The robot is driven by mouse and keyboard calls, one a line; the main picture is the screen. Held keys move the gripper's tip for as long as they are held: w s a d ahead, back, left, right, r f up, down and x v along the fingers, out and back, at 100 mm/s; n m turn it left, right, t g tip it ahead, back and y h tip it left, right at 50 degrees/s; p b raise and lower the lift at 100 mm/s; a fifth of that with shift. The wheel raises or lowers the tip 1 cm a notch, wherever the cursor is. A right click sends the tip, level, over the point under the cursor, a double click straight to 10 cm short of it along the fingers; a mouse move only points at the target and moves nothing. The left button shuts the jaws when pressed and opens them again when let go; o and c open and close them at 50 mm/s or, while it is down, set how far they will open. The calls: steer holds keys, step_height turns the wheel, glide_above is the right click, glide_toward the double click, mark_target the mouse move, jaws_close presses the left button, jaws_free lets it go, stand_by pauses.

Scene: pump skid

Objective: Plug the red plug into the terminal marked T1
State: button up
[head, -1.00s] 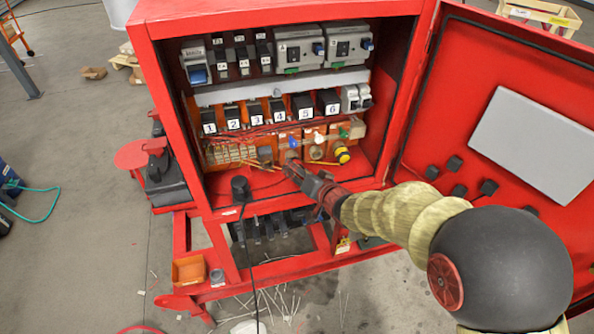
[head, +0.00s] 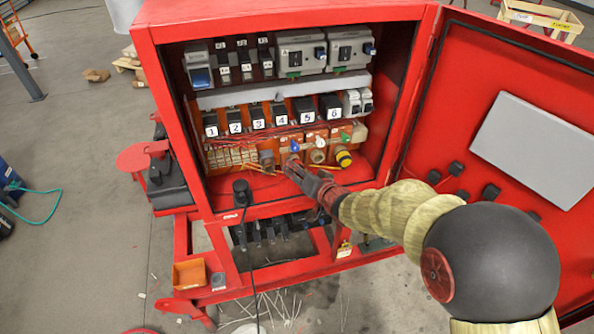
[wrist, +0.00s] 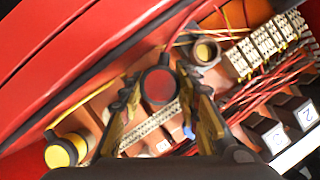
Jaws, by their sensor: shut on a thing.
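My gripper (wrist: 160,95) is shut on the red plug (wrist: 158,88), whose round red end shows between the two fingers in the wrist view. In the head view my gripper (head: 290,167) reaches into the red cabinet, at the lower orange terminal strip, and hides most of the plug. The strip holds a grey round socket (head: 266,158), a pale round socket (head: 317,156) and a yellow round piece (head: 343,157). The grey socket (wrist: 205,52) and yellow piece (wrist: 65,150) also show in the wrist view. I cannot read a T1 mark or tell whether the plug is seated.
Numbered black blocks (head: 258,118) sit above the strip, with thin red wires below them. A black plug with a cable (head: 241,187) rests on the cabinet's front lip. The open red door (head: 505,110) stands at the right. Loose yellow wires lie near the sockets.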

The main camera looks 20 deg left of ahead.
steer(key=shift+r, duration=0.1)
steer(key=o, duration=1.1)
steer(key=shift+o, duration=0.5)
steer(key=shift+d, duration=0.1)
steer(key=v, duration=1.2)
